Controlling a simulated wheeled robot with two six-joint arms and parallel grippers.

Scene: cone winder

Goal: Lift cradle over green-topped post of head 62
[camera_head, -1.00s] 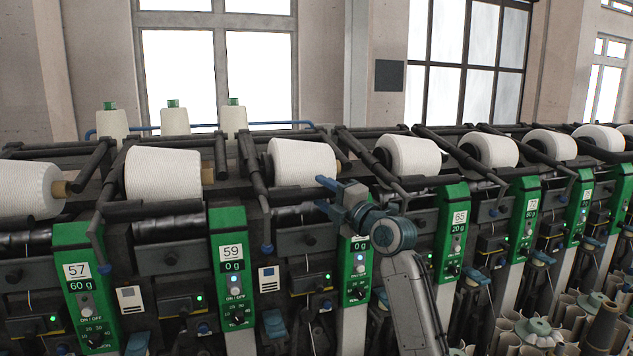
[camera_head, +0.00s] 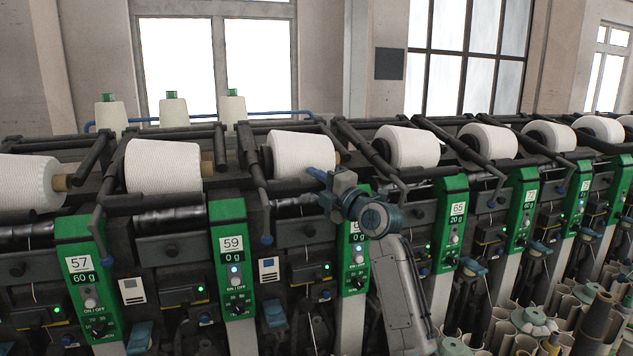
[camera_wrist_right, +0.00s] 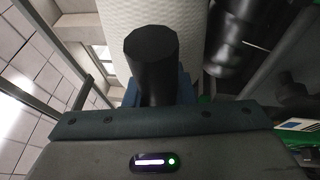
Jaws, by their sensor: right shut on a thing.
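The green-topped post of head 62 (camera_head: 357,268) stands between the posts marked 59 and 65; my right arm hides most of its number. A white yarn cone (camera_head: 299,152) sits in the cradle up and left of that post. My right gripper (camera_head: 322,185) is at the front right of this cone, above and left of the post's top. In the right wrist view it is shut on a black cradle grip (camera_wrist_right: 152,60), whose blunt end points at the camera. The white cone (camera_wrist_right: 170,15) shows close behind the grip. My left gripper is not in view.
Neighbouring cradles with cones stand close on both sides, such as the cone at right (camera_head: 407,147). A dark lever with a blue knob (camera_head: 267,240) hangs left of my gripper. Posts 59 (camera_head: 232,260) and 65 (camera_head: 452,225) flank the head. Bobbins (camera_head: 535,320) stand at lower right.

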